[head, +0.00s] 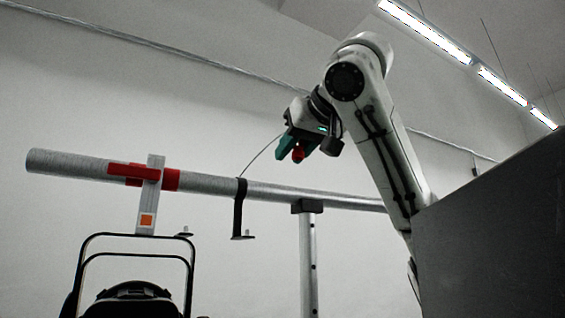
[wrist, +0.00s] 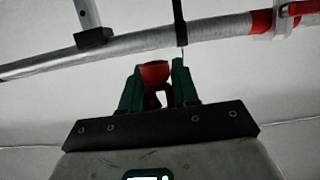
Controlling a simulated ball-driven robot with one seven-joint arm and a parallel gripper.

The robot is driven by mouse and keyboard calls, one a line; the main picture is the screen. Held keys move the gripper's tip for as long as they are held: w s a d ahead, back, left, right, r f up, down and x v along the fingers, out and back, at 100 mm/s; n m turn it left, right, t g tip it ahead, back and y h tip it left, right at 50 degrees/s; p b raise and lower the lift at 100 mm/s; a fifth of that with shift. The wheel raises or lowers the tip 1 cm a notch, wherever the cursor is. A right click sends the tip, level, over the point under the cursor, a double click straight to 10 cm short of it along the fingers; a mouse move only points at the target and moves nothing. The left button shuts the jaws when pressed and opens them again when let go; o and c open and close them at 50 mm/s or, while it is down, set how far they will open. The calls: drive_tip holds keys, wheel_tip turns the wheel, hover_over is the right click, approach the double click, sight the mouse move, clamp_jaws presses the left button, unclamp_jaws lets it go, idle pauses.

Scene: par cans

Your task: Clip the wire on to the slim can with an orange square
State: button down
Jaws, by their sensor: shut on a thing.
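The can (head: 130,300) is black, with a looped black yoke, at the lower left of the head view, partly cut off by the frame. Above it an orange square (head: 147,220) sits on a grey upright plate, which a red clamp (head: 140,172) holds to the bar. My gripper (head: 300,146) has teal fingers and is shut on a red clip, right of the can and higher than the bar. The red clip (wrist: 155,72) shows between the fingers in the wrist view. A thin wire (head: 262,150) curves from near the clip down to a black strap on the bar.
A long grey bar (head: 275,192) crosses the head view, held by a grey post (head: 308,250). The black strap (head: 239,205) hangs from the bar between can and post. A dark panel (head: 495,235) fills the lower right. The space above the bar's left part is clear.

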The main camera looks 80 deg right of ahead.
wheel_tip(320, 180, down, 10)
drive_tip(key=b, duration=1)
idle(3.9)
